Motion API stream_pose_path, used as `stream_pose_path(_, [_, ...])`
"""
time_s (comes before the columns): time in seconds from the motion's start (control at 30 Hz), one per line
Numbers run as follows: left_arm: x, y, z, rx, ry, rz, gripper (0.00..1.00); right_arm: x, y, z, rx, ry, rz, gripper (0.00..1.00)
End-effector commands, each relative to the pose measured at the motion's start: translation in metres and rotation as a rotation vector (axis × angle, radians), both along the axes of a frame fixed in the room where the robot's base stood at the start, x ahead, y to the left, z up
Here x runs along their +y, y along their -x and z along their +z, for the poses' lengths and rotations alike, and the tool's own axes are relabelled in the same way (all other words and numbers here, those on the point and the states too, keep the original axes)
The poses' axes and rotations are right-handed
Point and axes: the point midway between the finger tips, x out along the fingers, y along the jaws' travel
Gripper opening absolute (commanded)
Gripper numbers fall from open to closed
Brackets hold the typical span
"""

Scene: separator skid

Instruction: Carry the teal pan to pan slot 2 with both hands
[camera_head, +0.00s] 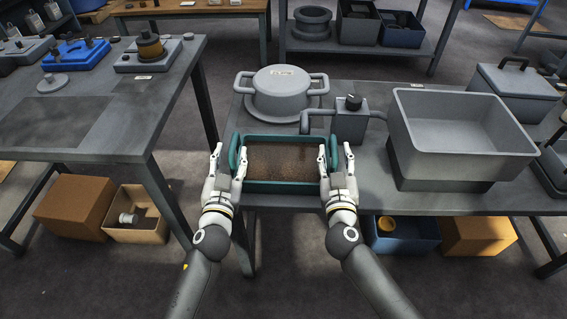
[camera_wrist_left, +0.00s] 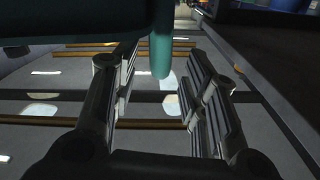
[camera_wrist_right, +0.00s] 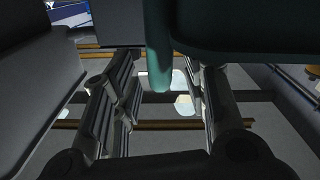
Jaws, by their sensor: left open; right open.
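The teal pan (camera_head: 283,188), filled with brown grainy material, sits level at the front edge of the grey bench in the head view. My left gripper (camera_head: 230,158) is open around its left handle, which hangs between the fingers in the left wrist view (camera_wrist_left: 161,52). My right gripper (camera_head: 336,158) is open around the right handle, which shows between the fingers in the right wrist view (camera_wrist_right: 158,55). Neither gripper visibly clamps a handle. I cannot pick out pan slot 2.
A grey lidded pot (camera_head: 281,92) stands behind the pan. A small pump-like box with a knob (camera_head: 349,122) and a large grey basin (camera_head: 462,132) are to the right. Another bench (camera_head: 90,135) stands at left across a gap. Bins lie below.

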Motion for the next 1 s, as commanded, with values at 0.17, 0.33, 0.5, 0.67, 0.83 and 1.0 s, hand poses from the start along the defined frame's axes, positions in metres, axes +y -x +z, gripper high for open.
stream_pose_path(0.17, [-0.001, -0.027, 0.000, -0.001, -0.002, 0.000, 0.41, -0.001, -0.027, 0.001, -0.001, 0.001, -0.001, 0.41])
stream_pose_path(0.33, [-0.002, -0.040, 0.000, 0.000, -0.001, 0.001, 0.41, -0.003, -0.040, 0.000, 0.000, 0.000, 0.000, 0.41])
stream_pose_path(0.5, [-0.002, -0.043, 0.000, 0.001, -0.001, 0.001, 0.41, -0.003, -0.043, 0.000, 0.000, 0.000, 0.001, 0.41])
stream_pose_path(0.67, [-0.002, -0.043, 0.000, 0.001, -0.001, 0.001, 0.41, -0.003, -0.043, 0.000, 0.000, 0.000, 0.000, 0.41])
stream_pose_path(0.83, [-0.002, -0.042, 0.000, 0.001, -0.001, 0.001, 0.23, -0.003, -0.042, 0.000, 0.000, 0.000, 0.000, 0.23])
stream_pose_path(1.0, [-0.002, -0.042, 0.000, 0.001, -0.001, 0.001, 0.01, -0.003, -0.042, 0.000, 0.000, 0.000, 0.000, 0.01])
